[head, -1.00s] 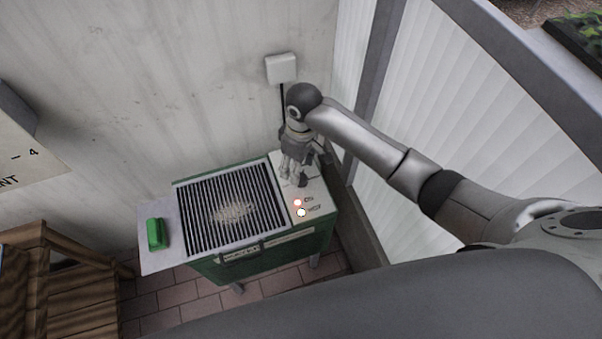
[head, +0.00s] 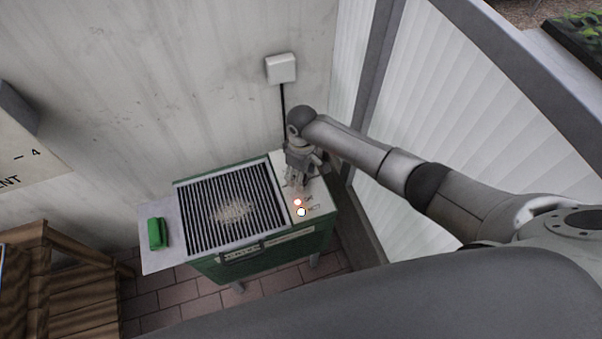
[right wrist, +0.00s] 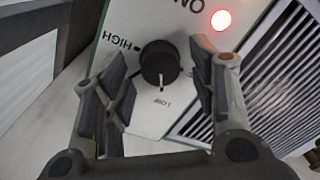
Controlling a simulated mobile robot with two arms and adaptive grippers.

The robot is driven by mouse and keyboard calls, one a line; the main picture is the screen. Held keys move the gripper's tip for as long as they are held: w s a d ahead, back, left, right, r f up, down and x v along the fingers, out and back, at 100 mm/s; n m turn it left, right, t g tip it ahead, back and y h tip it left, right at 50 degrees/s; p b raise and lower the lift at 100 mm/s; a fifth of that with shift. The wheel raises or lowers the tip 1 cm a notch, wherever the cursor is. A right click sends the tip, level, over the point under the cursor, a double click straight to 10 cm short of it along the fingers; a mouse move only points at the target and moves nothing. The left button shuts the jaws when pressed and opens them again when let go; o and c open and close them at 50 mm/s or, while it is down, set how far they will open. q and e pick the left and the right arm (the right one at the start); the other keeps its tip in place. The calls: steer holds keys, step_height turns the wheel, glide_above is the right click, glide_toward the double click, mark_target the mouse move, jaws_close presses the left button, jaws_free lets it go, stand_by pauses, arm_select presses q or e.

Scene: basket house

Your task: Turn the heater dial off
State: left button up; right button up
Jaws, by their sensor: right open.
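The heater (head: 262,240) is a green box with a dark grille on top and a white control panel (head: 318,200) at its right end. The black round dial (right wrist: 158,62) shows in the right wrist view, between labels reading HIGH and LOW. Its white mark points toward the LOW side. In the head view the dial is hidden by my right gripper (head: 296,183), which is over the panel. In the right wrist view my right gripper (right wrist: 157,90) is open, with one finger on each side of the dial; I cannot tell whether they touch it. My left gripper is not in view.
A red light (right wrist: 221,20) glows on the panel; a white light (head: 301,212) is beside it in the head view. A green object (head: 156,234) is on the heater's left shelf. A wooden stand (head: 70,275) is at the left. Walls close off the back and right.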

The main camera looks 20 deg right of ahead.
steer(key=shift+f, duration=0.3)
steer(key=c, duration=1)
steer(key=shift+c, duration=0.2)
steer(key=shift+n, duration=0.3)
steer(key=n, duration=0.5)
steer(key=shift+p, duration=0.4)
steer(key=n, duration=0.6)
steer(key=shift+a+n, duration=0.1)
steer(key=shift+n, duration=0.2)
